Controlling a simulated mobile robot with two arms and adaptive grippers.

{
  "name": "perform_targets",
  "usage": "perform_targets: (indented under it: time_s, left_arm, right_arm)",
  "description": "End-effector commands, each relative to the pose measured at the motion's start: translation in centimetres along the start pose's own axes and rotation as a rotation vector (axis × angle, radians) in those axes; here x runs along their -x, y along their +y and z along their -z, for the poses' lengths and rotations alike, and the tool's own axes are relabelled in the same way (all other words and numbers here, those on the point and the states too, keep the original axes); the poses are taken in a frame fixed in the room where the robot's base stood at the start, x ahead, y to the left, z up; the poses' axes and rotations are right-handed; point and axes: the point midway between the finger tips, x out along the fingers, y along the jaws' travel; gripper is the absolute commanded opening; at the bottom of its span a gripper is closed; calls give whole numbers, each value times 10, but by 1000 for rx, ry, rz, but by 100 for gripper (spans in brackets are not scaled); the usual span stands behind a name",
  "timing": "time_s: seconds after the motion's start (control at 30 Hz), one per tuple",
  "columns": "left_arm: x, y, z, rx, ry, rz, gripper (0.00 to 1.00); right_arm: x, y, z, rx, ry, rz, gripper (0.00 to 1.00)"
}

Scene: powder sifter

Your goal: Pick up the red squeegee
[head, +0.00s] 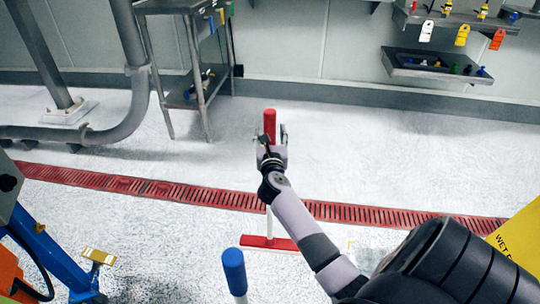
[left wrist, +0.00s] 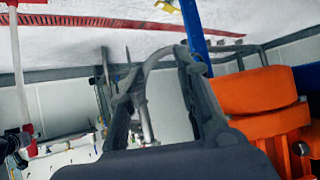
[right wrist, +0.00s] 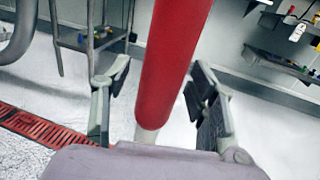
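The red squeegee stands upright in the head view, with its red handle (head: 270,122) at the top and its red head (head: 268,243) on the floor. My right gripper (head: 271,143) is at the handle. In the right wrist view the red handle (right wrist: 172,65) passes between the spread fingers of my right gripper (right wrist: 160,100), with a gap on the left; contact on the right is unclear. In the left wrist view the squeegee's pale pole (left wrist: 15,65) shows at the left edge. My left gripper (left wrist: 165,85) appears open and empty, away from the squeegee.
A blue-handled tool (head: 235,272) stands in front of the squeegee. A red floor drain (head: 160,190) crosses the room. A metal table (head: 190,90) and pipes (head: 125,120) are at the left. A yellow wet-floor sign (head: 518,240) is at the right. Wall shelves (head: 440,70) hang behind.

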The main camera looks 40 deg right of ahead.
Motion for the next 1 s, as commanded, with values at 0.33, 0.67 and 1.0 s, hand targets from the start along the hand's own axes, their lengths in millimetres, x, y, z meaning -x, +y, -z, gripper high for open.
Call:
perform_targets:
  time_s: [0.33,0.67,1.0]
  left_arm:
    - [0,0,0,0,-1,1,30]
    - [0,0,0,0,-2,1,30]
    - [0,0,0,1,-2,1,30]
  right_arm:
    - [0,0,0,0,0,0,28]
    - [0,0,0,0,0,0,6]
    - [0,0,0,0,0,0,0]
